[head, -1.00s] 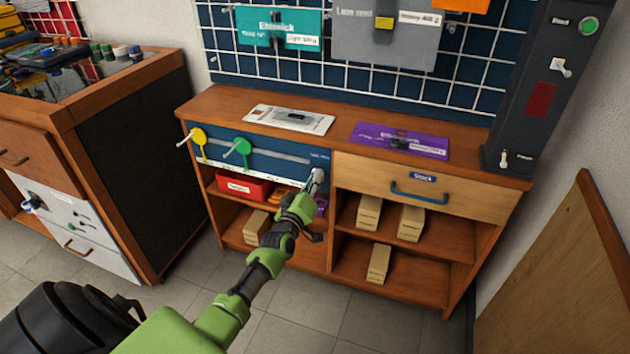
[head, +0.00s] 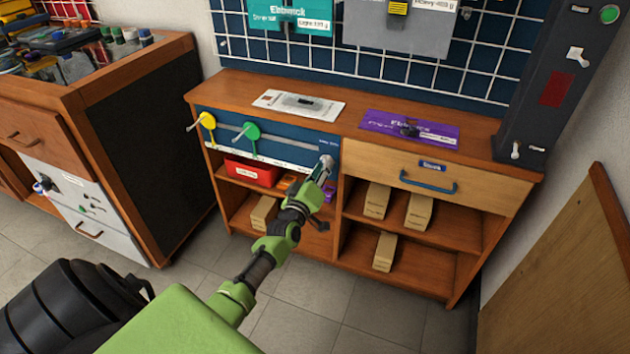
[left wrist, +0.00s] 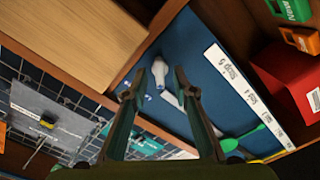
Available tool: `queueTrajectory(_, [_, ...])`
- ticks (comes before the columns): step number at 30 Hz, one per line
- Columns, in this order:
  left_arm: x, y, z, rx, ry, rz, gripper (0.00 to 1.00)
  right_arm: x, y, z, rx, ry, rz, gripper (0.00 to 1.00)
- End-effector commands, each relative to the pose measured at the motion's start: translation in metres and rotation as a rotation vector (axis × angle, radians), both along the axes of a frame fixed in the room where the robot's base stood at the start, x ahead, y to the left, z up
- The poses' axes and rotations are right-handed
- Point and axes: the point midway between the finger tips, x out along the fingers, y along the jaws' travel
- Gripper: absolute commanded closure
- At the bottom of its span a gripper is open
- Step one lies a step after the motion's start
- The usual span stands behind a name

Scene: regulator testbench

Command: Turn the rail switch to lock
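A blue panel (head: 285,138) on the front of the wooden bench carries a grey horizontal rail. A green round lever (head: 250,131) and a yellow round lever (head: 207,120) sit along it. A small pale knob (left wrist: 158,72) at the panel's right end shows between my fingertips in the left wrist view; I cannot tell for sure which part is the rail switch. My left gripper (head: 323,168) is at this right end, its fingers apart (left wrist: 161,76) on both sides of the knob. Contact is unclear. My right gripper is not in view.
A wooden drawer (head: 470,185) with a blue handle is right of the panel. Below are shelves with cardboard boxes (head: 419,211) and a red bin (head: 252,172). A dark column (head: 545,90) with switches stands on the bench's right end.

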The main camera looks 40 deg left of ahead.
Motion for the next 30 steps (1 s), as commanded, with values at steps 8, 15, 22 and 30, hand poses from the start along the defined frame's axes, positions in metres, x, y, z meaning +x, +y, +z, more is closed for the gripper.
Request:
queueTrajectory(8, [-0.051,-0.012,-0.002,-0.001,0.003,0.001,0.74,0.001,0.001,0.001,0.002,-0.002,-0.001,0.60])
queueTrajectory(15, [-0.092,-0.021,-0.001,0.000,0.004,0.001,0.74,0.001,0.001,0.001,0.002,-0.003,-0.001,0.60])
queueTrajectory(22, [-0.108,-0.025,-0.001,0.000,0.002,0.001,0.74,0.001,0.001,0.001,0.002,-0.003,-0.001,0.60])
queueTrajectory(30, [-0.109,-0.026,-0.001,0.000,0.002,0.001,0.74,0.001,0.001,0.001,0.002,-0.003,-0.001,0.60])
